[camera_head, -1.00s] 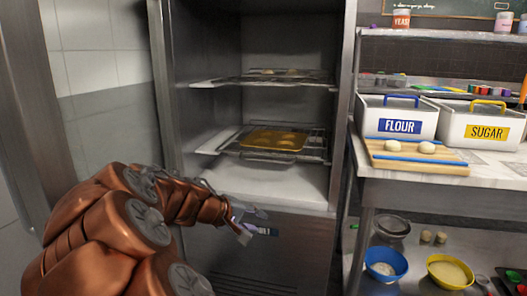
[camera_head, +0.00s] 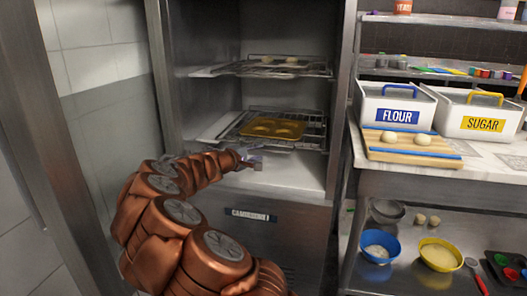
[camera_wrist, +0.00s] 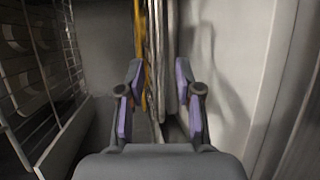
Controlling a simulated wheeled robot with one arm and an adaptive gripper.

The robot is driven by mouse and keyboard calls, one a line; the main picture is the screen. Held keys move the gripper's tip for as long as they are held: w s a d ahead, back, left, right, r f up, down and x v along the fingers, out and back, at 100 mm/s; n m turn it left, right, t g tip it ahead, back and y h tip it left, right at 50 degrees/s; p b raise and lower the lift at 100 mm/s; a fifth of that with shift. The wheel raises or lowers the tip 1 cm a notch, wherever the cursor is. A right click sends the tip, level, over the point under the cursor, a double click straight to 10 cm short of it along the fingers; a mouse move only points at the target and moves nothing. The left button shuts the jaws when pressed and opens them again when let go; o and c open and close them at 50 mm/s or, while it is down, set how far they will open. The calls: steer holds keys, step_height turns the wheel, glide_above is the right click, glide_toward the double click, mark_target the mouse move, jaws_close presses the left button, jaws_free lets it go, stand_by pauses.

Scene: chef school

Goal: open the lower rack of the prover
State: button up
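The lower rack (camera_head: 314,132) is a wire shelf inside the open prover (camera_head: 344,110). It holds a yellow moulded tray (camera_head: 272,128). My gripper (camera_head: 257,163) is at the rack's front edge, slightly below it in the head view. In the wrist view, my gripper (camera_wrist: 160,105) is open, its purple-padded fingers apart. The lower rack (camera_wrist: 168,50) and the yellow tray (camera_wrist: 139,45) appear edge-on ahead, in line with the gap between the fingers. Whether the fingers touch the rack I cannot tell.
An upper wire rack (camera_head: 283,68) with dough pieces is above; it shows at left in the wrist view (camera_wrist: 40,70). The prover's floor (camera_head: 300,175) is pale and bare. A counter (camera_head: 440,178) with flour and sugar bins (camera_head: 396,108) stands to the right.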

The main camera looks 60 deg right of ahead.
mark_target(263, 150)
steer(key=shift+s+d+f, duration=0.1)
steer(key=shift+d+f, duration=0.1)
steer(key=shift+d, duration=0.85)
steer(key=shift+s+d+f, duration=0.1)
steer(key=shift+d+f, duration=0.05)
steer(key=shift+d, duration=0.85)
jaws_close()
